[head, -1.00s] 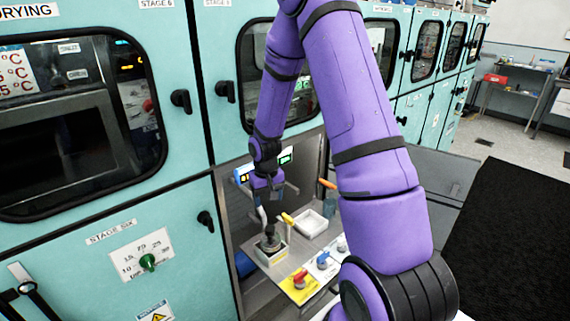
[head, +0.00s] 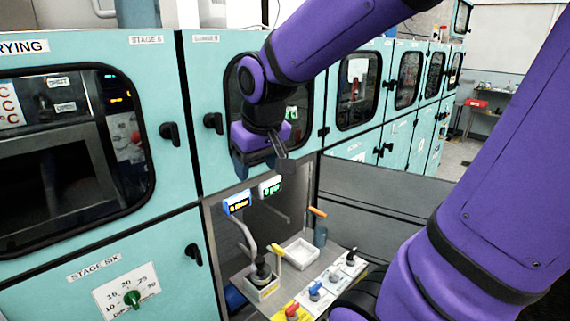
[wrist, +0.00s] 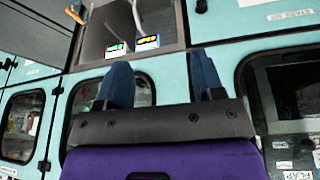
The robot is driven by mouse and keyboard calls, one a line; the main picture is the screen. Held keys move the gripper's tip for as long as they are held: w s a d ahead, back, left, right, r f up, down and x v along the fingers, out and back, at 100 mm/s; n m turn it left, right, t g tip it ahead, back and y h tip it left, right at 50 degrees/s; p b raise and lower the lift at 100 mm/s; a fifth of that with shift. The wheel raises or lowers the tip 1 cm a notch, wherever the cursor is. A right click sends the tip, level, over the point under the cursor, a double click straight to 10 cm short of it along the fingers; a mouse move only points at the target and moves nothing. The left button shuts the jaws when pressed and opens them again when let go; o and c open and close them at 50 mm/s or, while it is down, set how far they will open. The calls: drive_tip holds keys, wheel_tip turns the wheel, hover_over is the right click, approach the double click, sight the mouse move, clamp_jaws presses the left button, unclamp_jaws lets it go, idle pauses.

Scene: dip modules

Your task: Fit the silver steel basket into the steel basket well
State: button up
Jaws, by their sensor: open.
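A small pale square box (head: 263,290), likely the well, sits on the bench inside the open bay in the head view. A dark piece with a black knob (head: 261,262) stands upright in it. I cannot tell for certain whether that piece is the silver steel basket, or how fully it is seated. My gripper (head: 262,160) is well above the box, in front of the window above the bay. In the wrist view its two blue fingers (wrist: 163,85) are spread, with nothing between them.
A white tray (head: 301,252) lies behind the box, with a grey-blue cup (head: 320,236) near it. A bent grey pipe (head: 243,232) rises at the left. Coloured valve knobs (head: 314,291) line the bench front. Two small displays (head: 237,203) hang on the bay's back wall.

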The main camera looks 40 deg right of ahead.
drive_tip(key=s+a+r, duration=0.1)
drive_tip(key=s+r, duration=0.1)
drive_tip(key=s, duration=0.3)
drive_tip(key=s+a+r+n+t, duration=0.1)
drive_tip(key=s+a+r, duration=0.1)
drive_tip(key=s, duration=0.4)
drive_tip(key=shift+s+r+y, duration=0.15)
drive_tip(key=shift+r+y, duration=0.1)
drive_tip(key=shift+y, duration=0.15)
drive_tip(key=shift+o, duration=0.4)
